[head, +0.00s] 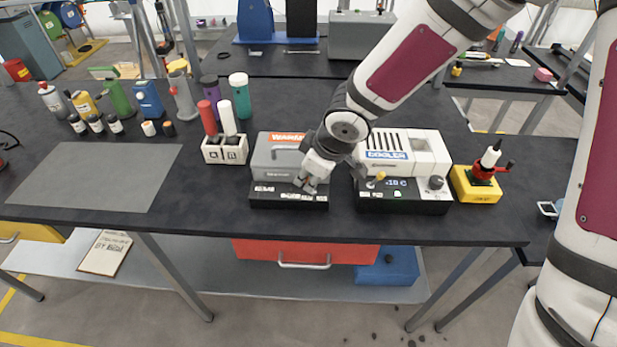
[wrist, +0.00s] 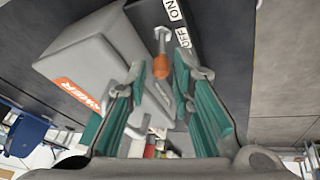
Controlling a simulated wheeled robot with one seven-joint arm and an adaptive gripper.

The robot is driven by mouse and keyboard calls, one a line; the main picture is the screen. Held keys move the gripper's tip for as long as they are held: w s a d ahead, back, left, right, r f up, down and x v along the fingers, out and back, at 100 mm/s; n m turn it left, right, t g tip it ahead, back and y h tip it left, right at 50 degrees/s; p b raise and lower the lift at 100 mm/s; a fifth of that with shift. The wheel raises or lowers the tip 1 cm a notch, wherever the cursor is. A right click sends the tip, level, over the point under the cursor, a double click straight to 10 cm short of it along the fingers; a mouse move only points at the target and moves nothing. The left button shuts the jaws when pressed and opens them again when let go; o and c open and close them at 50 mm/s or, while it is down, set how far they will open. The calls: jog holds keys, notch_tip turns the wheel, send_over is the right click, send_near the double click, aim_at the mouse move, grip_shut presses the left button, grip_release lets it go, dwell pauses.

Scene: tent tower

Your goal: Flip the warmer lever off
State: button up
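The warmer (head: 277,160) is a grey box with an orange label on a black base, near the table's front edge. In the wrist view its grey housing (wrist: 95,55) fills the upper left. Its lever (wrist: 160,66) has an orange knob on a metal stem, beside white ON and OFF labels (wrist: 182,37). I cannot tell surely which label it points to. My gripper (head: 306,184) is at the warmer's front right, over its black base. In the wrist view the teal-padded fingers (wrist: 163,78) are apart, one each side of the knob, with gaps visible. The head view hides the lever behind my gripper.
The cooler (head: 405,150) stands close on the right, with a yellow lever and a knob on its front. A white holder (head: 225,151) with a red and a white tube stands left. A grey mat (head: 100,176) lies further left. Several bottles stand behind.

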jog(key=shift+w+a+f, duration=0.15)
jog(key=shift+a+f, duration=0.05)
jog(key=shift+f, duration=0.25)
grip_shut()
jog(key=shift+a+b, duration=0.1)
jog(key=shift+b, duration=0.2)
jog(key=shift+a+f+h+b, duration=0.15)
jog(key=shift+a+h+b, duration=0.05)
jog(key=shift+h+b, duration=0.3)
jog(key=shift+h, duration=0.3)
